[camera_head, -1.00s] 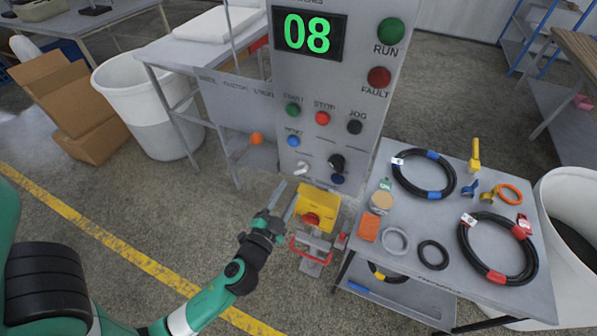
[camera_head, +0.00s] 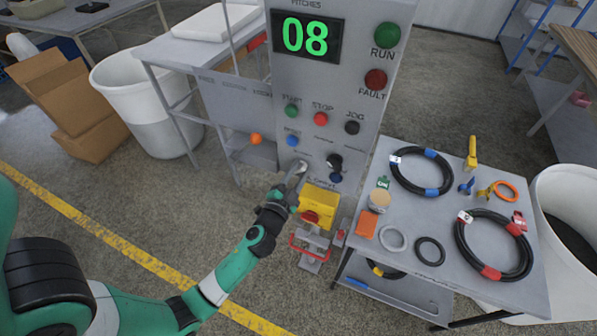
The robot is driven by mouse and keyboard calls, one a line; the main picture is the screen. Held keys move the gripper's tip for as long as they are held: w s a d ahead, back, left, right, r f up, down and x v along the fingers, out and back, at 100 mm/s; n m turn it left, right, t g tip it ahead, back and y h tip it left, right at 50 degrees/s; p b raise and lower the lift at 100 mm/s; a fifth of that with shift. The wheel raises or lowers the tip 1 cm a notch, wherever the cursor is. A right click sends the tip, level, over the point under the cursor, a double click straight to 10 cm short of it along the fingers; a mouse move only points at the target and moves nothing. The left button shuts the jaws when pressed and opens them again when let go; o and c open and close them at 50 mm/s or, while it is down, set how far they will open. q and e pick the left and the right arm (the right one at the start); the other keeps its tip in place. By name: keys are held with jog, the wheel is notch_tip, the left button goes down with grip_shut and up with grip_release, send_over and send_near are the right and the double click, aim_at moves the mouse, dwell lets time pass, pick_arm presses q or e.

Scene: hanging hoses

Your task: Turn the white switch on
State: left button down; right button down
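The white switch (camera_head: 303,164) sits low on the left of the grey control panel (camera_head: 350,88), below the blue button (camera_head: 292,141). My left gripper (camera_head: 297,174) reaches up from below, with its fingertips at the white switch and partly covering it. I cannot tell whether they touch it or whether the fingers are parted, since they are small and overlap the switch. My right gripper is not in view.
A black knob (camera_head: 334,161) is right of the switch. A yellow box with a red knob (camera_head: 319,199) juts out just below. A grey table (camera_head: 405,240) with hoses and rings stands right. An orange knob (camera_head: 256,138) lies left. Open floor is at lower left.

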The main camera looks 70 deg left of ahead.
pick_arm(q)
jog(key=shift+m, duration=0.3)
jog(key=m, duration=0.8)
jog(key=shift+p, duration=0.35)
jog(key=shift+d+m, duration=0.1)
jog(key=shift+m, duration=0.2)
jog(key=c, duration=0.8)
grip_release()
jog(key=shift+c, duration=0.2)
jog(key=shift+f, duration=0.1)
